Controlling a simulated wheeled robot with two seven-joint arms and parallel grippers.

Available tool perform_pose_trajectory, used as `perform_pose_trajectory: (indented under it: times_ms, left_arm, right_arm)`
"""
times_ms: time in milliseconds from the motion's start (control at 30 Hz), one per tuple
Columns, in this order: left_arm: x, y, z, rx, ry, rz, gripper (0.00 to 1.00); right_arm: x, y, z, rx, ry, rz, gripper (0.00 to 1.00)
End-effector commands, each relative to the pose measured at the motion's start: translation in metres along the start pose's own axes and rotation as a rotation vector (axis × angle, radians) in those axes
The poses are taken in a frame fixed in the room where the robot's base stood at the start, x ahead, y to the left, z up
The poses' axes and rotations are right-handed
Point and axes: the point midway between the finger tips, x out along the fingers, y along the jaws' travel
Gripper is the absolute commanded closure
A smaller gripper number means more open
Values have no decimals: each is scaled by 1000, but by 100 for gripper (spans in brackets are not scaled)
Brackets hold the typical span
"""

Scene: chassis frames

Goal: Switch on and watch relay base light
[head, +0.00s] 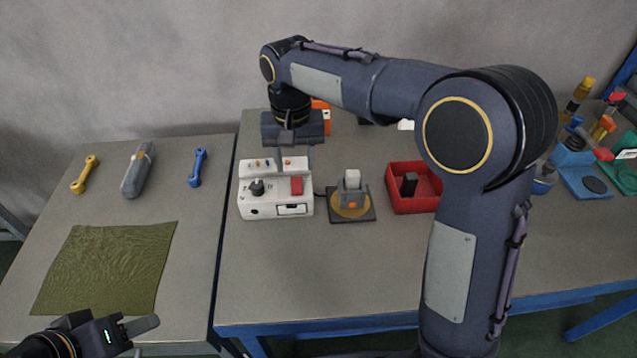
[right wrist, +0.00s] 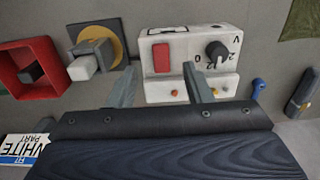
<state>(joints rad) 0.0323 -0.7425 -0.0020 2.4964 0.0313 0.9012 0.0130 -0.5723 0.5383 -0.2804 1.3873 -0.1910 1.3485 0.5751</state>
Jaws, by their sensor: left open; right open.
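A white supply box (head: 275,208) stands near the left edge of the right-hand table, with a black knob (head: 257,188), a red switch (head: 296,185) and a small front window. Beside it, the relay base (head: 367,215) is a dark square plate with a yellow disc and a grey-white relay; an orange patch shows on its front, and I cannot tell whether it is lit. My right gripper (head: 292,156) is open and empty above the box's back. In the right wrist view, its fingers (right wrist: 160,88) straddle the line of the red switch (right wrist: 161,58). My left gripper (head: 140,332) is open, low at left.
A red bin (head: 404,207) with a black block stands right of the relay base. The left table holds a green cloth (head: 105,265), yellow and blue wrenches and a grey tool. Tools and coloured holders crowd the far right. My right arm hides part of the right table.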

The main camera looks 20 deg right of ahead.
Motion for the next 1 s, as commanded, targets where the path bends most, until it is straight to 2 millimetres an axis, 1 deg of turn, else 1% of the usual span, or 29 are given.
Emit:
perform_pose_trajectory:
  times_ms: [167,400,500,667,900,933,1000]
  left_arm:
    - [1,0,0,0,0,0,56]
    - [1,-1,1,0,0,0,56]
    - [1,-1,1,0,0,0,56]
    - [1,-1,1,0,0,0,56]
    - [1,-1,1,0,0,0,56]
    - [1,-1,1,0,0,0,56]
    - [1,-1,1,0,0,0,56]
  right_arm:
    - [18,-2,0,0,-3,8,55]
    - [56,0,0,1,-4,7,55]
    - [68,-1,0,0,-3,6,55]
    - [77,-1,0,0,-1,4,55]
    - [78,-1,0,0,0,3,55]
    - [78,-1,0,0,0,3,57]
    - [78,-1,0,0,0,3,66]
